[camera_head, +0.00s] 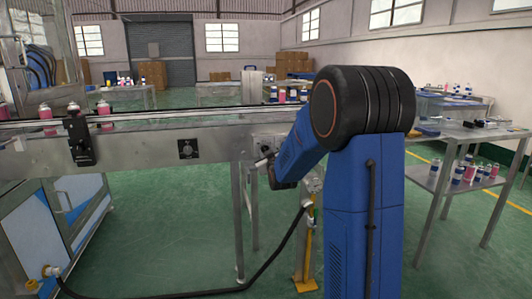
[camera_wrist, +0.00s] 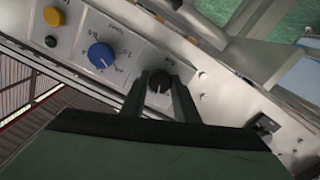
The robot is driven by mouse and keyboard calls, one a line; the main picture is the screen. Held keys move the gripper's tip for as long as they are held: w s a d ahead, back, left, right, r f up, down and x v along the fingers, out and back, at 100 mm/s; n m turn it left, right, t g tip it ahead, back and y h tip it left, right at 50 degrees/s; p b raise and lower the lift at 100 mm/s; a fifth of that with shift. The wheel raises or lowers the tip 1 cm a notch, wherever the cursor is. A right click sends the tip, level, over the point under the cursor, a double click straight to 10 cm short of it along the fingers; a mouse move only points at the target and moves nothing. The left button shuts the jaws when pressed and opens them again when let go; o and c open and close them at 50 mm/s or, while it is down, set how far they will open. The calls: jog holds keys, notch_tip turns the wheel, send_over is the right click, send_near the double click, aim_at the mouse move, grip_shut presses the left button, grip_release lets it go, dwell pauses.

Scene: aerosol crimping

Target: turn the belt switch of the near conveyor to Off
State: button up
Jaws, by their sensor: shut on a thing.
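In the wrist view, a small round black knob (camera_wrist: 159,81) sits on the grey metal control panel (camera_wrist: 130,72). My gripper (camera_wrist: 159,88) has one dark finger on each side of this knob and is shut on it. The knob's lower part is partly covered by the fingers, and its pointer and label are too small to read. In the head view, the near conveyor (camera_head: 130,149) runs across the left half. My blue arm bends toward its right end, and my gripper is hidden there.
On the panel, a blue knob (camera_wrist: 101,55), a yellow button (camera_wrist: 53,16) and a black button (camera_wrist: 50,41) are left of the held knob. A black hose (camera_head: 265,272) runs low. A side table (camera_head: 440,184) stands right.

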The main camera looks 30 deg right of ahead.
jog(key=n, duration=0.5)
jog(key=shift+n, duration=0.3)
dwell(0.4)
jog(key=o, duration=1.1)
jog(key=shift+c, duration=0.2)
jog(key=v, duration=1.7)
jog(key=shift+s, duration=0.25)
